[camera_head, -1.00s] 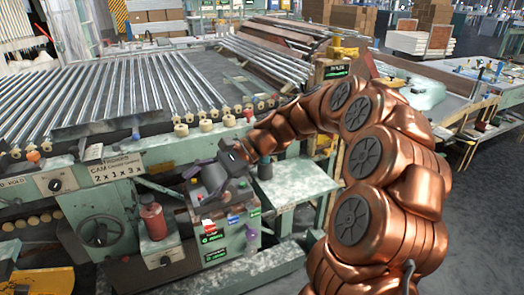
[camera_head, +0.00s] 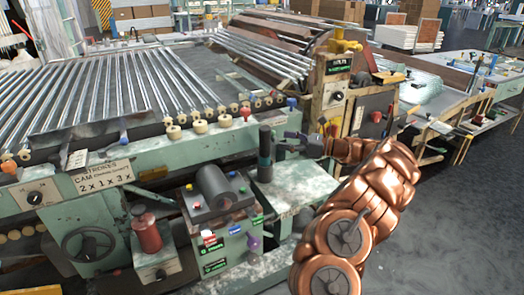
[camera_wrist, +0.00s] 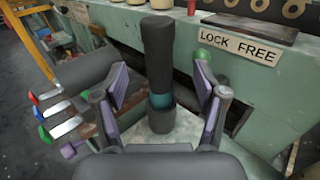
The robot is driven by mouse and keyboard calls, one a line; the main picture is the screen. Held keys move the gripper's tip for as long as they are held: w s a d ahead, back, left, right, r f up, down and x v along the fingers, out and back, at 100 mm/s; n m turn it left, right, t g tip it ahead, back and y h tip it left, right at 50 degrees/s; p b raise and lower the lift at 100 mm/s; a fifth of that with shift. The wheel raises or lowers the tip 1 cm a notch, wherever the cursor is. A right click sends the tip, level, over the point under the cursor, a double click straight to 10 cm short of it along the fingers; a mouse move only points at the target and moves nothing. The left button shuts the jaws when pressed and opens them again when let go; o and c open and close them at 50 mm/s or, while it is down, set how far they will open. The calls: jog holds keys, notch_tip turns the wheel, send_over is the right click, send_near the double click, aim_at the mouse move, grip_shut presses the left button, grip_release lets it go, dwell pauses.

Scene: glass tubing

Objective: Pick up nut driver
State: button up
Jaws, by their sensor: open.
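The nut driver appears to be the dark upright cylinder (camera_head: 265,150) on the small pale-green shelf right of the control box. In the wrist view it (camera_wrist: 158,55) is a black handle with a teal band low down, its foot in a dark round base. My gripper (camera_head: 286,146) is beside it, reaching in from the right. In the wrist view my gripper (camera_wrist: 160,72) is open, with one purple-padded finger on each side of the handle. Gaps show between the pads and the handle. The tool's lower end is hidden in the base.
The control box (camera_head: 222,205) with a grey cylinder and coloured buttons stands left of the shelf (camera_head: 300,190). A red canister (camera_head: 147,231) is further left. The green machine wall with a LOCK FREE sign (camera_wrist: 240,47) rises close behind the tool. Open floor lies at the right.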

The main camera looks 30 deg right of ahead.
aim_at(265, 134)
jog(key=shift+r+x, duration=0.15)
jog(key=shift+x, duration=1.15)
jog(key=shift+r+x, duration=0.2)
jog(key=shift+x, duration=1.1)
jog(key=shift+r+x, duration=0.15)
jog(key=shift+x, duration=1.15)
jog(key=shift+s, duration=0.1)
grip_shut()
